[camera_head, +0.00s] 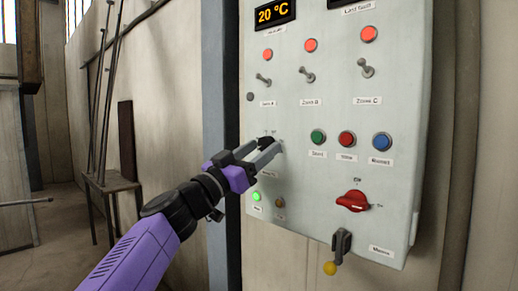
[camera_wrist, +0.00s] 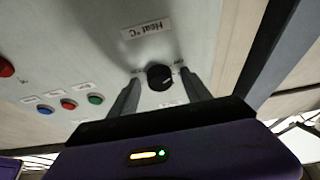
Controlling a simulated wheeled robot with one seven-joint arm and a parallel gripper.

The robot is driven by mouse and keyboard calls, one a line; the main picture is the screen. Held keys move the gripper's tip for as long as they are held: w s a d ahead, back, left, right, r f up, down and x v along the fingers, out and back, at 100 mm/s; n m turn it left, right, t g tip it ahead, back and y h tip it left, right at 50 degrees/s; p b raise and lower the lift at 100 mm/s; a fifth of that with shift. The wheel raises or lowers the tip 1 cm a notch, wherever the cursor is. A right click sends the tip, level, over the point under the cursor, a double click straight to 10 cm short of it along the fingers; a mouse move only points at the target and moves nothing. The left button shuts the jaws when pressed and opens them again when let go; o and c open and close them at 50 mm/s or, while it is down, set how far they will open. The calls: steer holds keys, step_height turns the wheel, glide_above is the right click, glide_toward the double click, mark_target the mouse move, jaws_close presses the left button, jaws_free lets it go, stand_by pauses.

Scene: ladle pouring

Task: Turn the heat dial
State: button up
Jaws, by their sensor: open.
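The black heat dial (camera_wrist: 159,78) sits on the pale control panel (camera_wrist: 80,55), beside a label reading "Heat °C" that appears upside down in the wrist view. My gripper (camera_wrist: 158,92) is open, with one finger on each side of the dial. I cannot tell whether the fingers touch it. In the head view my gripper (camera_head: 268,148) is at the panel's left side, and the dial (camera_head: 265,142) is partly hidden by the fingers. The display (camera_head: 272,14) at the top of the panel reads 20 °C.
Right of my gripper are green (camera_head: 318,137), red (camera_head: 347,139) and blue (camera_head: 382,142) buttons. Below them are a red rotary switch (camera_head: 353,201) and a yellow-knobbed lever (camera_head: 331,267). Toggle switches (camera_head: 307,75) sit above. A stand with rods (camera_head: 108,185) is at left.

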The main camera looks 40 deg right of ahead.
jaws_close()
steer(key=shift+m, duration=0.3)
